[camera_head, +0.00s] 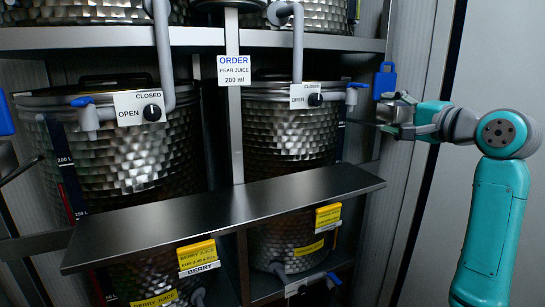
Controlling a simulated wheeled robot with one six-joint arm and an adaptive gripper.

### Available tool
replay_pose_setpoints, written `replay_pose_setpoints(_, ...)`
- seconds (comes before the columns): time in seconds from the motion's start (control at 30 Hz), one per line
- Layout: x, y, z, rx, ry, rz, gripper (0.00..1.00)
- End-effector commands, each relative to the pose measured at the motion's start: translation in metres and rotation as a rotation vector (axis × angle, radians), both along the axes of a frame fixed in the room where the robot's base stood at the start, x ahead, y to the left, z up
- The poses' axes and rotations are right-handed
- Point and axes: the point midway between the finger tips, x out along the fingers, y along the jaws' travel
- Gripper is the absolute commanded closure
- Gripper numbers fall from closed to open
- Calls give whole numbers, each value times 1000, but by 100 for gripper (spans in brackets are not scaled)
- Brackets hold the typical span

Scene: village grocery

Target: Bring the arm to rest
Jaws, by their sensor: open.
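My teal arm stands at the right of the head view, its lower link upright and its wrist bent to the left. My gripper (385,112) is at the end of it, open, with no object seen between its fingers. It is to the right of the right steel tank (290,135), near that tank's blue-handled tap (352,90). A blue tag-like piece (385,82) shows just above the gripper. I cannot tell whether the gripper touches the tap or the blue piece.
A dark metal shelf (220,215) juts out in front of the tanks. The left tank (125,150) has its own blue-handled tap (88,115). An order sign (234,70) reads pear juice, 200 ml. Yellow labels (197,254) hang below the shelf. A grey wall panel (500,60) stands behind my arm.

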Motion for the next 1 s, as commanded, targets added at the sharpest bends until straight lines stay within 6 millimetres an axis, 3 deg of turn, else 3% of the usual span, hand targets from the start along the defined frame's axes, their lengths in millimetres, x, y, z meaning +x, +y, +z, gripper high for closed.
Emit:
replay_pose_setpoints(0.27,4,0,-23,-1,-1,-13,32)
replay_pose_setpoints(0.57,9,1,-69,-12,-8,-41,32)
replay_pose_setpoints(0.77,10,3,-121,-26,-11,-74,32)
replay_pose_setpoints(1.0,-2,9,-219,-77,-14,-140,32)
